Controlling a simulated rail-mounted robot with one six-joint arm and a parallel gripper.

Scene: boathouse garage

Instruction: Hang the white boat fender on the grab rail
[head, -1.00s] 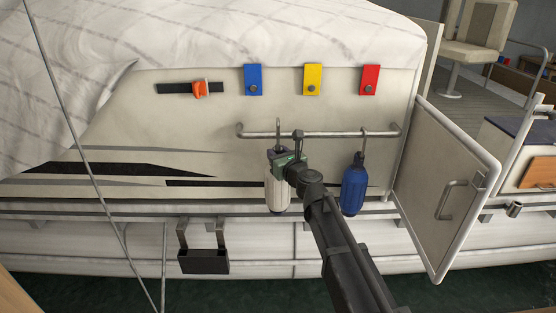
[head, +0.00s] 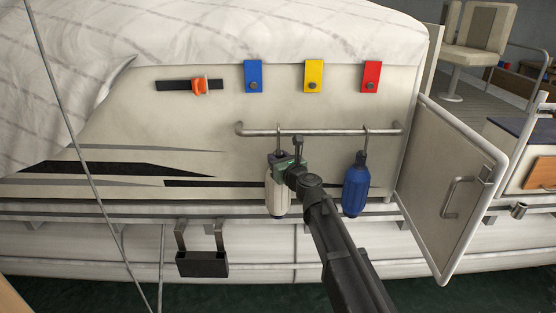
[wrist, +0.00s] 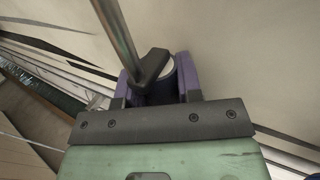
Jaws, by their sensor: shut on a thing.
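The white boat fender (head: 277,200) hangs upright below the left part of the metal grab rail (head: 325,132). My gripper (head: 279,160) is shut at the fender's top end, just under the rail. The fender's thin hook (head: 279,138) reaches up to the rail and overlaps it in the head view; I cannot tell whether it bears on the bar. In the wrist view my purple fingers (wrist: 158,82) close around a dark piece at the fender's top, where a metal rod (wrist: 116,30) shows. The fingers hide most of the fender there.
A blue fender (head: 356,190) hangs from the rail's right part by its own hook. Blue, yellow (head: 313,76) and red tags are fixed above the rail. A half-open door (head: 450,185) stands right. A black bracket (head: 202,262) hangs below left. The rail's middle is clear.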

